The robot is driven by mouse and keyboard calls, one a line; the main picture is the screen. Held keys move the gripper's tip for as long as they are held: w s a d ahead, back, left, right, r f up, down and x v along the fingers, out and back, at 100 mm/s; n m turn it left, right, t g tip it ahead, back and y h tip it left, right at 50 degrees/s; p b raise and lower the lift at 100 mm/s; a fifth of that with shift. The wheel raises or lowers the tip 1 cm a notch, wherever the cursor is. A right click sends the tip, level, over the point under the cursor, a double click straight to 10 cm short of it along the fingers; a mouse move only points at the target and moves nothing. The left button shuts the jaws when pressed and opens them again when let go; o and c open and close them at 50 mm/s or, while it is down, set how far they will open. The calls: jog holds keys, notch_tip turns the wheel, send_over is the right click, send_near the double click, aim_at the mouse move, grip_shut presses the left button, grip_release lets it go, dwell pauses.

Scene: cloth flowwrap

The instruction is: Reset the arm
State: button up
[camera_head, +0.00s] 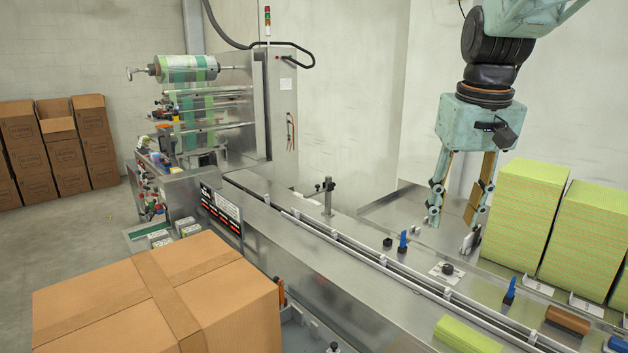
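My gripper (452,230) hangs from my teal arm at the upper right and points down. Its two fingers are apart with an empty gap between them, so it is open. It is over the far side of the steel machine bed (390,210), just left of the green cloth stacks. The tips look close to the bed, but I cannot tell whether they touch anything.
Tall green cloth stacks (524,212) stand right of my gripper. A conveyor channel (350,246) runs diagonally in front. Blue clamps (403,242) stick up beside it. A small green stack (466,336) and a large carton (160,300) are nearer the camera.

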jog(key=s+a+f+b, duration=0.1)
jog(key=s+a+f, duration=0.1)
jog(key=s, duration=0.9)
jog(key=s+a+f+t+b, duration=0.1)
jog(key=s+a+f, duration=0.1)
jog(key=s, duration=0.9)
jog(key=s+a+f+b, duration=0.1)
jog(key=s+a+f, duration=0.2)
jog(key=s, duration=0.8)
jog(key=shift+s+a+t+b, duration=0.2)
jog(key=shift+a+t+b, duration=0.05)
jog(key=shift+t+b, duration=0.15)
